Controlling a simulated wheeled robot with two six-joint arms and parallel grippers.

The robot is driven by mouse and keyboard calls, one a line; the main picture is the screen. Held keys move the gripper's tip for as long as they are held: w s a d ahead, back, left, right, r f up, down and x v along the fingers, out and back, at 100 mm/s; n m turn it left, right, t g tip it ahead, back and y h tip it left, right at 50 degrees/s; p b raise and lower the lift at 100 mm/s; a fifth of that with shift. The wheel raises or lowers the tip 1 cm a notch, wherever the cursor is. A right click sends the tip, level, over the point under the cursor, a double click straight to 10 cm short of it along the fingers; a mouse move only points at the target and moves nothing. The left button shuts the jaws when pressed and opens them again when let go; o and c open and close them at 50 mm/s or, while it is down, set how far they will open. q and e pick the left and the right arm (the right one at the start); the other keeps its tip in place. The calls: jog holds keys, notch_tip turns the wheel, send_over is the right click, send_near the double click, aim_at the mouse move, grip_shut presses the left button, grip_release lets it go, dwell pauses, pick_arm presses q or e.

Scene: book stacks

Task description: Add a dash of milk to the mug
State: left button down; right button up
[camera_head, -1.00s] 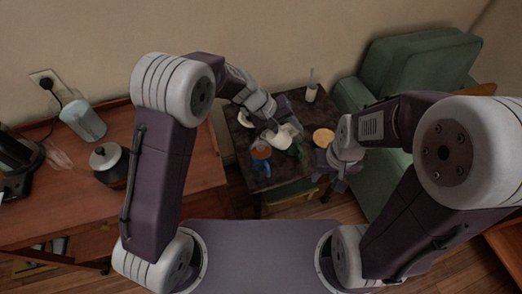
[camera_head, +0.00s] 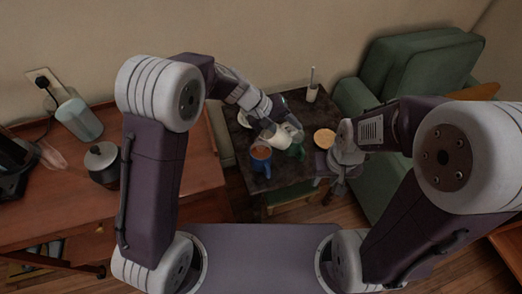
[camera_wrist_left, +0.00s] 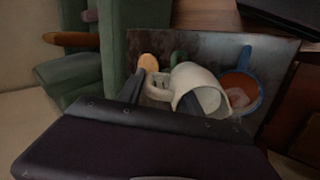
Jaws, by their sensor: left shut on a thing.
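A white milk jug (camera_head: 277,139) is tilted with its mouth toward the blue mug (camera_head: 260,164). In the left wrist view the jug (camera_wrist_left: 203,85) has its mouth beside the rim of the mug (camera_wrist_left: 254,99). Orange-brown liquid with a pale patch shows inside the mug. No clear stream of milk can be made out. My left gripper (camera_head: 287,125) is shut on the jug by its handle side; its fingers also show in the left wrist view (camera_wrist_left: 157,97). My right gripper (camera_head: 340,183) hangs by the table's right front edge, apart from the mug; its jaw opening is unclear.
The small dark table (camera_head: 238,140) also bears a round tan item (camera_head: 324,138), a green item (camera_head: 298,150) and a white holder with a stick (camera_head: 312,94). A green armchair (camera_head: 410,65) stands right. A wooden desk (camera_head: 200,165) with a pot (camera_head: 103,162) stands left.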

pick_arm(q)
jog(key=shift+a+f+h+b, duration=0.1)
jog(key=shift+a+h+b, duration=0.35)
jog(key=shift+b, duration=1.4)
jog(key=shift+s+h+b, duration=0.1)
jog(key=shift+h+b, duration=0.25)
jog(key=shift+b, duration=0.55)
jog(key=shift+a+f+h+b, duration=0.1)
jog(key=shift+a+h+b, duration=0.45)
jog(key=shift+b, duration=1.5)
